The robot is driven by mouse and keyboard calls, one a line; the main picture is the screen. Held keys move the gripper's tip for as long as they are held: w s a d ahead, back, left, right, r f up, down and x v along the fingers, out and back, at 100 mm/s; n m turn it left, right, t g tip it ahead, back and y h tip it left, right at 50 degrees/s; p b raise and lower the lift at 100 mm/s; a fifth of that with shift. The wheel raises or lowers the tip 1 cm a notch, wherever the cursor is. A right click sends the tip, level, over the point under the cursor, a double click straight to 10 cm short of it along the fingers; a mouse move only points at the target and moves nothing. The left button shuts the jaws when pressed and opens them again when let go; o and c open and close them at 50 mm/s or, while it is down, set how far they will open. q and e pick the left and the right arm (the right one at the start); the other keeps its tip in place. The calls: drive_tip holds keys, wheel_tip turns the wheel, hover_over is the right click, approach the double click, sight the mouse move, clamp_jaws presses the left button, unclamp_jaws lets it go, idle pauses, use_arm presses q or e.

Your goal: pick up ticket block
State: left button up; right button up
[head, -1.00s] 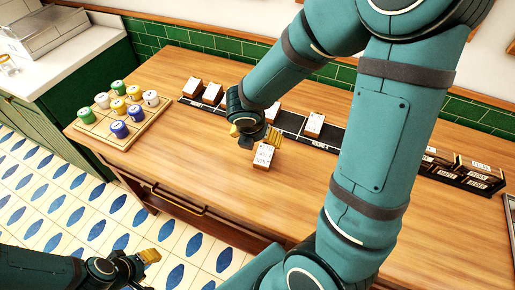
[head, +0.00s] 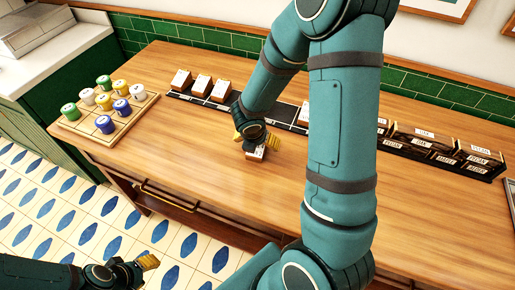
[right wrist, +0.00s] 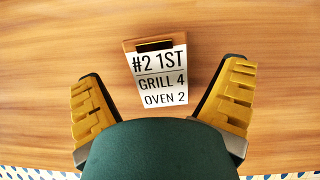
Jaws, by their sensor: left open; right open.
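In the right wrist view the ticket block (right wrist: 158,75) has a wooden body, a dark clip and a white card reading "#2 1ST GRILL 4 OVEN 2". My right gripper (head: 252,141) is over it in the head view and hides part of it. In the right wrist view my right gripper (right wrist: 160,82) is open, with a yellow finger on either side of the block and gaps between. My left gripper (head: 149,262) is open and empty at the lower left, away from the counter.
A dark rail (head: 282,112) runs along the counter with more ticket blocks (head: 202,86) on it, partly hidden by my right arm. A wooden board (head: 80,125) with coloured pots stands at the left. A labelled dark rack (head: 440,150) stands at the right. The counter's front middle is clear.

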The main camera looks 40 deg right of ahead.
drive_tip(key=shift+f+b, duration=0.3)
drive_tip(key=shift+f, duration=0.05)
idle(0.6)
drive_tip(key=c, duration=1.4)
